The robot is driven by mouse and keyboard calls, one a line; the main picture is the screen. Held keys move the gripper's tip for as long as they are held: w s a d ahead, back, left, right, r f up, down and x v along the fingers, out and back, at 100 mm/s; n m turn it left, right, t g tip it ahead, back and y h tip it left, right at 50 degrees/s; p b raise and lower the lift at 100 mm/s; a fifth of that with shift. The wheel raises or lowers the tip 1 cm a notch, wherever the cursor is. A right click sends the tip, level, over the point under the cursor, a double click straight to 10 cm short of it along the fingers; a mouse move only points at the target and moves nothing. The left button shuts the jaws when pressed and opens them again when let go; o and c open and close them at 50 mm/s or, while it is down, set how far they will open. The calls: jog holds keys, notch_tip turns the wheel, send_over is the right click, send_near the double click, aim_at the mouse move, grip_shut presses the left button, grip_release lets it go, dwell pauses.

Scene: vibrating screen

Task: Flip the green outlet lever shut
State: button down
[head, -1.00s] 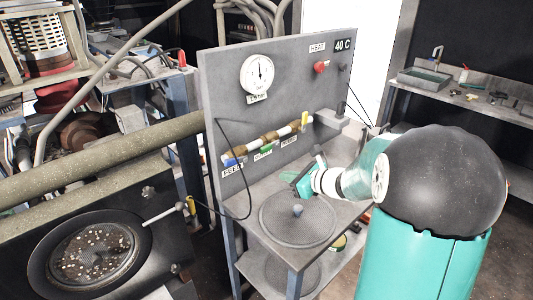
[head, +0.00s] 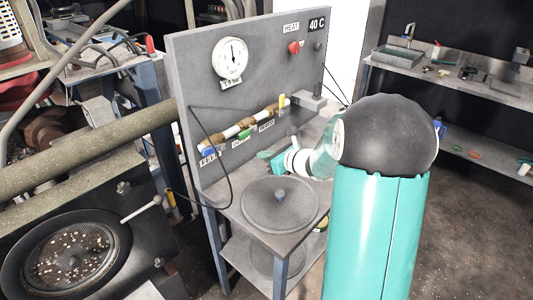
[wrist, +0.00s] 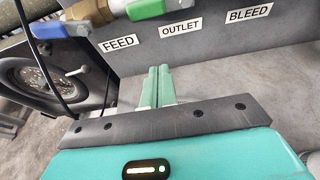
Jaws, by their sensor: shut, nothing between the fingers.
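The green outlet lever (wrist: 147,8) sits on the pipe at the top of the wrist view, cut off by the frame edge. It seems to lie along the pipe, above the OUTLET label (wrist: 180,27). In the head view the green lever (head: 245,133) is small, on the pipe along the grey panel. My gripper (wrist: 158,74) is shut and empty, with its teal fingertips below the labels and apart from the lever. In the head view my gripper (head: 277,161) is in front of the panel, right of and below the lever; its fingertips are hard to make out.
The blue feed lever (wrist: 60,28) is left of the green one. The yellow bleed lever (head: 282,101) stands up at the pipe's right end. A black cable (head: 222,168) hangs at the panel's left. A round mesh lid (head: 279,204) lies on the bench below my gripper.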

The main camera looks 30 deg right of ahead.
aim_at(248, 132)
jog(key=w+a+r, duration=0.1)
jog(key=w+a, duration=0.1)
jog(key=w, duration=0.4)
jog(key=shift+a+r, duration=0.25)
jog(key=shift+r, duration=0.15)
